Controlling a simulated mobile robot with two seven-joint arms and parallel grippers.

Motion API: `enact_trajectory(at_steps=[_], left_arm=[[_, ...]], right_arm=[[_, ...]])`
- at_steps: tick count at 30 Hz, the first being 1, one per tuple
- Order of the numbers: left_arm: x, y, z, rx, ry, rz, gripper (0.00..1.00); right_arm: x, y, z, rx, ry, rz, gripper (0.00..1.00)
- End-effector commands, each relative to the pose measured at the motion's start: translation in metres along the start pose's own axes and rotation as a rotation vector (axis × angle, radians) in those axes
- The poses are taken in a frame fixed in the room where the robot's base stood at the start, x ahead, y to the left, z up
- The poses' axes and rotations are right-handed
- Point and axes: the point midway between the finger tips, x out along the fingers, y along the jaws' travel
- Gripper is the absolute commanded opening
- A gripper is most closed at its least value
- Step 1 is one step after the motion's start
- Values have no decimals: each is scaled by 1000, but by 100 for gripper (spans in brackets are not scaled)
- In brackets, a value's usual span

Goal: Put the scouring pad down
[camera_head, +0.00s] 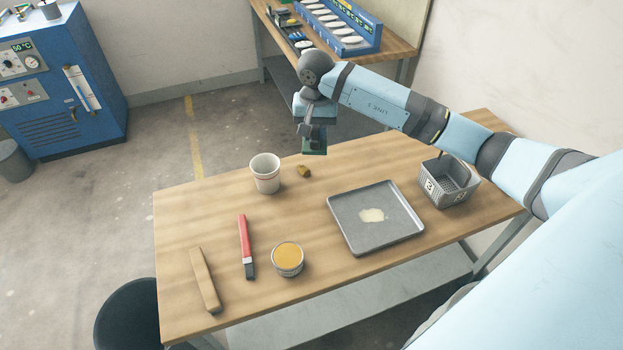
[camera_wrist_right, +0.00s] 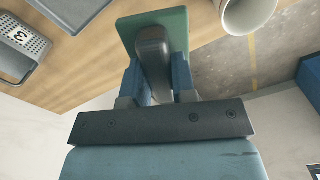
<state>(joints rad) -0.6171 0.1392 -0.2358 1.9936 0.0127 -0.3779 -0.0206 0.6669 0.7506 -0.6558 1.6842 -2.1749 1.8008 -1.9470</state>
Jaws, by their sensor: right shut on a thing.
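The scouring pad (camera_head: 315,149) is a flat green piece held in my right gripper (camera_head: 314,131). The blue fingers of my right gripper (camera_wrist_right: 156,82) are shut on this grip. The pad looks clear of the table. My left gripper is not in view.
On the table (camera_head: 300,207) are a white cup (camera_head: 265,176), a small brown block (camera_head: 304,171), a grey tray (camera_head: 345,240) with a pale patch, a grey basket (camera_head: 435,190), a tin (camera_head: 288,262), a red-handled tool (camera_head: 244,240) and a wooden stick (camera_head: 204,280).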

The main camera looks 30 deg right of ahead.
Motion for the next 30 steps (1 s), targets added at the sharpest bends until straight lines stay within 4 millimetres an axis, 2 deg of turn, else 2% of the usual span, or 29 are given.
enact_trajectory(at_steps=[6,12,15,23,27,30], left_arm=[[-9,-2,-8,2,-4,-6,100],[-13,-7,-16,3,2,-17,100],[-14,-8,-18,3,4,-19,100],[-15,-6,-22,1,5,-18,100],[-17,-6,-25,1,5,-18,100],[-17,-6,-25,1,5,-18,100]], right_arm=[[59,0,2,0,-7,1,6],[107,0,2,-1,-6,1,6],[120,-1,1,0,-3,-1,6],[142,-1,2,-1,-3,0,6],[162,-1,2,-1,-3,0,6],[167,-1,1,-3,-1,-1,6]])
